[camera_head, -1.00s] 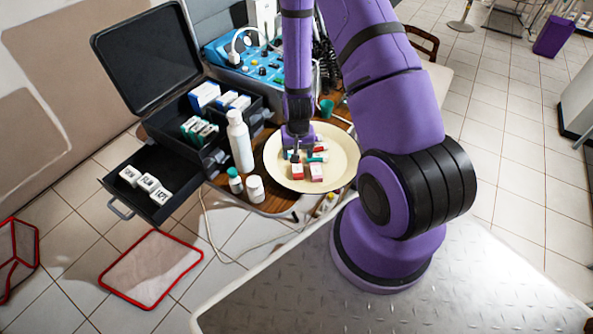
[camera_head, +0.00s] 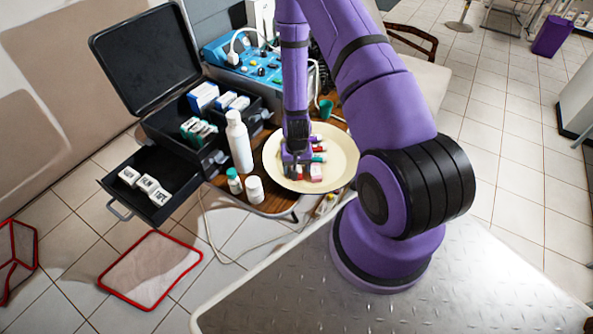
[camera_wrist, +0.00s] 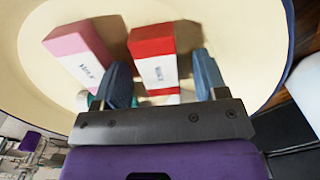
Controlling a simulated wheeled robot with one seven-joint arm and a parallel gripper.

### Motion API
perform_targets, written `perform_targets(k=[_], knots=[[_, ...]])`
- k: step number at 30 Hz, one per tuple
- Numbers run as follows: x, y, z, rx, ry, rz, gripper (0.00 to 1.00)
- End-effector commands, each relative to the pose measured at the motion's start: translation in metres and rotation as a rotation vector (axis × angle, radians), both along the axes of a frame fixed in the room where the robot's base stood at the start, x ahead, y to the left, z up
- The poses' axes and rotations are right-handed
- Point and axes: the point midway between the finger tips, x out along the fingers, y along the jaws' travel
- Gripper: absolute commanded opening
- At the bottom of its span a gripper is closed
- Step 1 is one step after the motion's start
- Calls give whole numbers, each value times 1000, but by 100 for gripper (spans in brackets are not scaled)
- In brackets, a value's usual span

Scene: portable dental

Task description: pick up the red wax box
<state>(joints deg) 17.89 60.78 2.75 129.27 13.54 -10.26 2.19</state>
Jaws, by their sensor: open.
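The red wax box (camera_wrist: 153,42) lies on the cream plate (camera_wrist: 250,30), red with a white labelled part. In the wrist view it sits between the two fingers of my gripper (camera_wrist: 162,78), with a gap to each finger. The fingers are open and hold nothing. In the head view my gripper (camera_head: 293,168) is low over the left-middle of the plate (camera_head: 347,163) and mostly covers the red box. A pink and white box (camera_wrist: 80,48) lies beside it, outside the fingers; it also shows in the head view (camera_head: 316,172).
Small red and teal items (camera_head: 318,148) lie behind the boxes on the plate. A white bottle (camera_head: 239,145) and two smaller containers (camera_head: 254,189) stand left of the plate. An open black case (camera_head: 160,130) with packets and a blue device (camera_head: 250,62) stand farther back.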

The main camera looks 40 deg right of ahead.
Motion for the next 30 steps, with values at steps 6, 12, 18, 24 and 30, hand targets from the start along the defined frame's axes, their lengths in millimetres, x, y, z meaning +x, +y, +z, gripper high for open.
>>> perform_targets(k=[6, 12, 18, 24, 30], knots=[[0, 0, 0, -1, -1, 0, 50], [0, 0, 0, -1, -1, 0, 13], [0, 0, 0, -1, -1, 1, 13], [1, 0, 6, -1, -2, 1, 13], [1, 0, 26, -2, -3, 1, 13]])
